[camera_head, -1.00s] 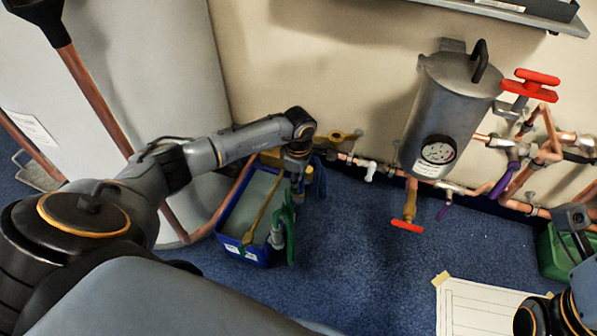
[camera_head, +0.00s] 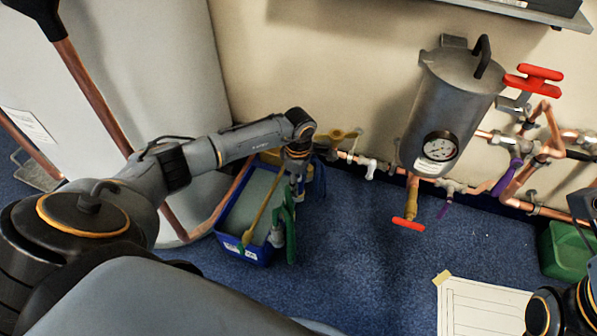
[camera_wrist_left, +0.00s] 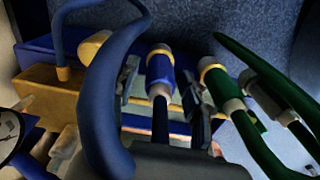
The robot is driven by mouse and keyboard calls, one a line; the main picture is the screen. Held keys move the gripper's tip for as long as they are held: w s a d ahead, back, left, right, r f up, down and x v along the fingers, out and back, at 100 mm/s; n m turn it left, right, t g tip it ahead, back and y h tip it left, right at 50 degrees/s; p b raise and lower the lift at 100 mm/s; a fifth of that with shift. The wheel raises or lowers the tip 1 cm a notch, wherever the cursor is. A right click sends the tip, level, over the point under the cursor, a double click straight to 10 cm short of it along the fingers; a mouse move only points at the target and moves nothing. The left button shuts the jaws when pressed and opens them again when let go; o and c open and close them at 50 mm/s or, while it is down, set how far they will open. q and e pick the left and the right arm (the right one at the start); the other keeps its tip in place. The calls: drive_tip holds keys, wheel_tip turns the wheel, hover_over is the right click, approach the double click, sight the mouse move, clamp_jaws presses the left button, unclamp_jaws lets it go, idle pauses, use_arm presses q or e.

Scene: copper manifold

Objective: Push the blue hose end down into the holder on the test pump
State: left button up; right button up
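The test pump is a blue trough (camera_head: 228,242) with a yellow bar, standing on the carpet against the grey tank. My left gripper (camera_head: 296,183) hangs over its right end, pointing down. In the left wrist view its two fingers (camera_wrist_left: 161,85) stand on either side of the blue hose end (camera_wrist_left: 160,68), which has a brass collar. A gap shows on both sides, so the gripper looks open around it. A dark blue hose (camera_wrist_left: 105,95) arches close to the camera at left. The holder under the hose end is mostly hidden.
A green hose end (camera_wrist_left: 217,82) is close to the right of my left gripper's fingers. Copper pipes with valves (camera_head: 370,165) run along the wall. A grey cylinder (camera_head: 448,105) with a gauge hangs there.

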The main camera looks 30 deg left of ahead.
use_arm(q)
drive_tip(key=shift+r, duration=3.75)
